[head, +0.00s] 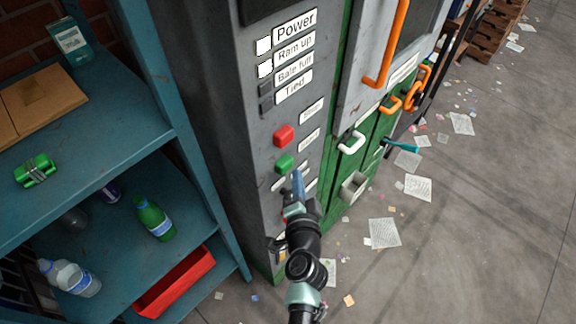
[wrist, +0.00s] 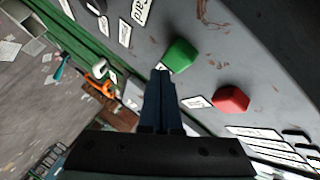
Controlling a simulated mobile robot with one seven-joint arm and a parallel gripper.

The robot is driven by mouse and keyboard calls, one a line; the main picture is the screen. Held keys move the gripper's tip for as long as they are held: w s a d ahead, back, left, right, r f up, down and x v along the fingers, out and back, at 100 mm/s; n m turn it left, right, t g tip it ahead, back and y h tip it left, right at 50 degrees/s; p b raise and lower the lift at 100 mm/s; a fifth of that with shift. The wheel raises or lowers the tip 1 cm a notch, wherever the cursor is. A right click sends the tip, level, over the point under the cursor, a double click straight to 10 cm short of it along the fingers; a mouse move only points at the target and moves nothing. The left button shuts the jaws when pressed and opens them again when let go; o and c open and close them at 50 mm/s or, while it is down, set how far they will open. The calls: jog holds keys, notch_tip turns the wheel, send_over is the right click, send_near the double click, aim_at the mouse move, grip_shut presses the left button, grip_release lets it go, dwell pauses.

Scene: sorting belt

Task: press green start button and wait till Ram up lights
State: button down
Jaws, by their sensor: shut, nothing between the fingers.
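The green button (head: 284,163) sits below the red button (head: 284,135) on the grey control panel (head: 235,130). My gripper (head: 298,176) is shut and empty, just below and right of the green button. In the wrist view the fingertips (wrist: 160,74) lie beside the lower left edge of the green button (wrist: 181,55); I cannot tell whether they touch it. The red button (wrist: 230,99) is to the right there. At the panel's top, the squares beside the Power label (head: 295,24) and the Ram up label (head: 294,48) are bright white. The squares beside Bale full and Tied are dark.
A blue shelf (head: 190,165) with bottles and a red tray (head: 174,283) stands close on the left. Orange handles (head: 388,45) and a white handle (head: 351,142) stick out from the machine on the right. Papers litter the open floor (head: 480,200).

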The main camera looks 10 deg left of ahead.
jog(key=shift+w+a, duration=0.1)
jog(key=shift+w+a, duration=0.2)
jog(key=shift+a, duration=0.05)
dwell(0.3)
